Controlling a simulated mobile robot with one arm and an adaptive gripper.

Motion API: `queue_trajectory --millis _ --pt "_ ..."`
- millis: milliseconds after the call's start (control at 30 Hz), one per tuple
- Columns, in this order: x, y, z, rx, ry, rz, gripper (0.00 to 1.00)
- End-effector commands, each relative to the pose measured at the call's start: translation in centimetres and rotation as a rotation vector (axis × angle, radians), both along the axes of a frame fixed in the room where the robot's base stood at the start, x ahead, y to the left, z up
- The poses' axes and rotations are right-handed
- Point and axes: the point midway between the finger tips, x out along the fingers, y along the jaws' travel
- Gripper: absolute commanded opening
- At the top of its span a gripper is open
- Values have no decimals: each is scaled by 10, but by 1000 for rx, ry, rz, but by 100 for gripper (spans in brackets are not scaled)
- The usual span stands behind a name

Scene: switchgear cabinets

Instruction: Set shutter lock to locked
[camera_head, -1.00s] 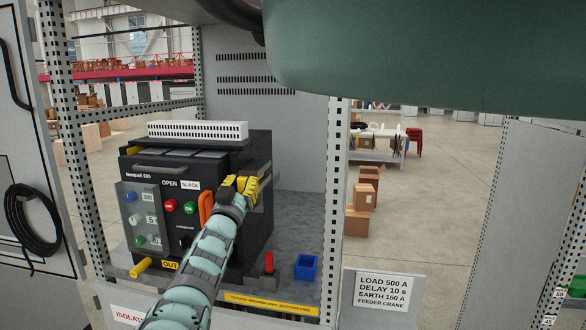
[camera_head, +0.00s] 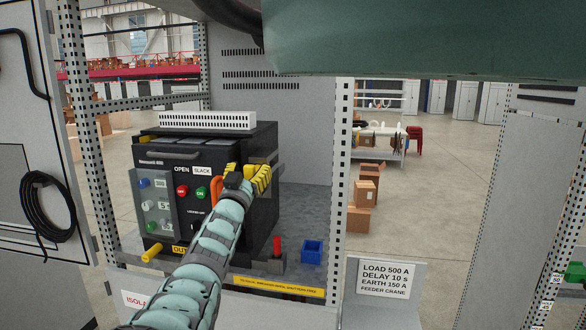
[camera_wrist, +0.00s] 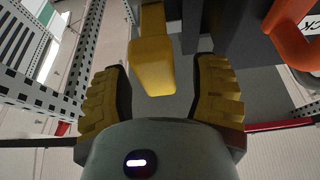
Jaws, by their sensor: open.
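The black breaker unit (camera_head: 205,165) stands in the open cabinet with buttons, labels and an orange handle (camera_head: 216,190) on its front. My gripper (camera_head: 258,178), with yellow finger pads, is at the breaker's right front edge, beside the orange handle. In the wrist view my gripper (camera_wrist: 160,95) is open, with a yellow bar (camera_wrist: 153,65) between its fingers and a gap visible on both sides. The orange handle also shows at upper right there (camera_wrist: 292,35). A red lever (camera_head: 277,245) stands upright on the shelf front. I cannot tell which part is the shutter lock.
A blue bin (camera_head: 311,252) sits on the shelf right of the red lever. A perforated cabinet post (camera_head: 340,190) stands to the right. A yellow knob (camera_head: 152,252) sticks out at lower left. A placard (camera_head: 385,279) is at the cabinet's right front.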

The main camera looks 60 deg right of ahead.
Motion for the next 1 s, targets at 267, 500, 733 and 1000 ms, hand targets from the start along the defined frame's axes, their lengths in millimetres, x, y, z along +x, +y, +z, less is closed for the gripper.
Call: queue_trajectory --millis 267,500,733,1000 --pt "0 2 -1 0 0 1 60" --pt "-4 14 -8 3 -1 2 60" --pt "-13 33 -15 -1 -3 0 60" --pt "-25 62 -28 0 -1 0 60"
